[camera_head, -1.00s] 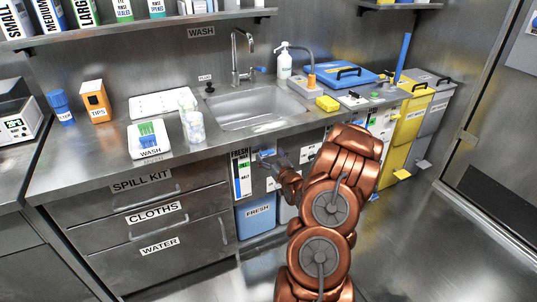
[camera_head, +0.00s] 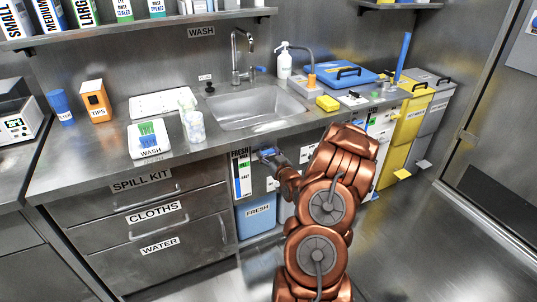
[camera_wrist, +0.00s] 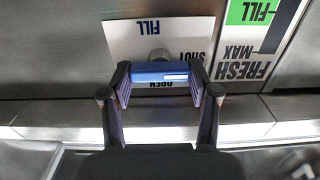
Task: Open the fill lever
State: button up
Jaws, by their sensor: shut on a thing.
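The blue fill lever (camera_wrist: 160,72) lies across between my gripper's fingertips in the wrist view. It is in front of a white plate (camera_wrist: 190,35) marked FILL, SHUT and OPEN, which appears upside down there. My gripper (camera_wrist: 160,84) is shut on the lever, one finger at each end. In the head view my gripper (camera_head: 271,156) is at the cabinet front below the sink, right of the FRESH gauge, with the blue lever (camera_head: 266,152) at its tip. My arm hides part of the panel to the right.
The FRESH gauge (camera_head: 241,176) is just left of my gripper. A blue FRESH container (camera_head: 256,216) stands below. The steel counter and sink (camera_head: 255,107) overhang above. Drawers (camera_head: 150,215) are to the left. Floor at right is clear.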

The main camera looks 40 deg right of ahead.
jog(key=shift+c, duration=1.1)
jog(key=shift+m, duration=2)
jog(key=o, duration=1.2)
jog(key=shift+c, duration=0.2)
jog(key=shift+s, duration=0.1)
jog(key=v, duration=1.1)
jog(key=shift+s, duration=0.4)
jog(key=shift+a, duration=0.1)
